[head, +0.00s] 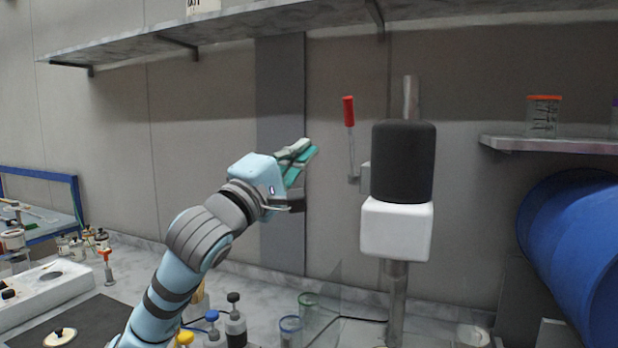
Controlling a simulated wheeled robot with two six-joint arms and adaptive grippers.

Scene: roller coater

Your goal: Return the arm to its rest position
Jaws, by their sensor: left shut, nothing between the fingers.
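My left arm reaches up from the lower left in the head view. My left gripper (303,158) is shut and empty, its green-padded fingers pointing up and to the right. It is in the air in front of the grey wall, to the left of a lever with a red handle (349,112). A clear gap shows in the picture between the fingertips and the lever. My right gripper is not in view.
A black and white unit (402,165) on a metal post stands right of the gripper. A shelf (240,22) runs overhead. A blue drum (580,245) is at the right. Bottles (236,325) and glass jars (290,330) stand on the bench below the arm.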

